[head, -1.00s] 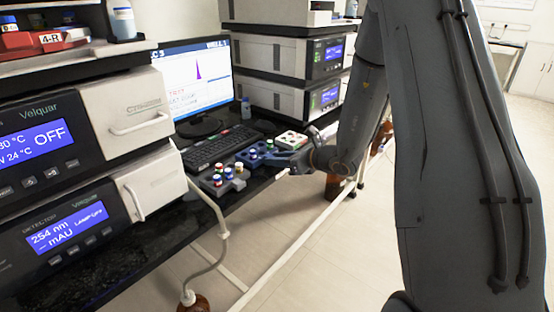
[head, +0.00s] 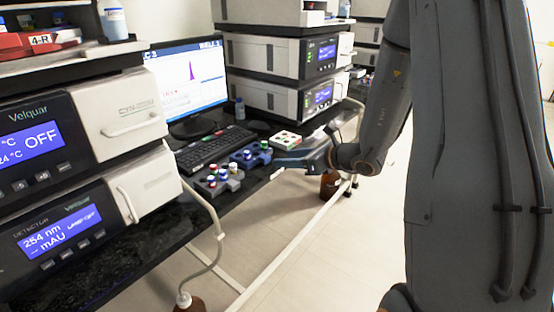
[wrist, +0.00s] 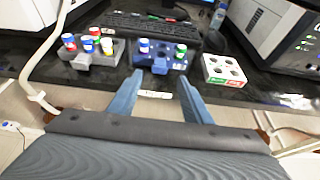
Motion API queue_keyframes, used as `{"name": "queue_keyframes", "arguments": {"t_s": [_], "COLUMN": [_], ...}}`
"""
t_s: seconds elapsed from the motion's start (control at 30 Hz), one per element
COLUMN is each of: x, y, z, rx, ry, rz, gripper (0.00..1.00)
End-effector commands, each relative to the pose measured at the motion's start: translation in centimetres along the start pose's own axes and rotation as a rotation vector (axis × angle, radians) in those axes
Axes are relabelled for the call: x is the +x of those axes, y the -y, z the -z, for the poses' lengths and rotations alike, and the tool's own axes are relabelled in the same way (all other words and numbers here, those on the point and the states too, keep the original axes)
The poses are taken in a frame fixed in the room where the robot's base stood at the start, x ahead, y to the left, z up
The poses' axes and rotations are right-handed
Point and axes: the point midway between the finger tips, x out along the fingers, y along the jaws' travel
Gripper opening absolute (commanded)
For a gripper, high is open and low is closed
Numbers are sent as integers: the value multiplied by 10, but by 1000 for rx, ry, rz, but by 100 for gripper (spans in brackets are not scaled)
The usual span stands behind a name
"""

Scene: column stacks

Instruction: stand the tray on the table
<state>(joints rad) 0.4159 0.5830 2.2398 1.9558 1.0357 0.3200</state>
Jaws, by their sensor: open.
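Three small trays stand on the black table (head: 140,245). A blue tray (wrist: 158,62) also holds capped vials. A white tray (wrist: 223,70) has dark round holes and red and green labels. I cannot tell which one the task means. In the head view the grey tray (head: 222,184), blue tray (head: 250,160) and white tray (head: 286,141) sit in a row. My gripper (wrist: 160,76) is open and empty, its fingers pointing at the blue tray from the table's front edge, apparently short of it.
A keyboard (head: 217,147) and monitor (head: 186,80) stand behind the trays. Instrument stacks stand left (head: 80,170) and right (head: 285,70). A white hose (head: 212,215) hangs at the table front. A brown bottle (head: 330,185) stands below my arm. A small bottle (head: 240,109) is beside the monitor.

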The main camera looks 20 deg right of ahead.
Motion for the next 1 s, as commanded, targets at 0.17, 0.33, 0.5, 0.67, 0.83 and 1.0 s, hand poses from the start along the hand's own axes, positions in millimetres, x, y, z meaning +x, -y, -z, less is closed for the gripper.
{"name": "queue_keyframes", "arguments": {"t_s": [0.17,0.33,0.5,0.67,0.83,1.0], "x": [-29,-42,-48,-70,-114,-168], "y": [1,-1,-38,-108,-165,-185], "z": [-1,0,-2,7,33,60], "rx": [-1,-5,-128,-429,-814,-1222], "ry": [1,-1,-54,-172,-304,-423], "rz": [2,-3,-114,-356,-631,-888], "gripper": [45,45,45,45,45,45]}}
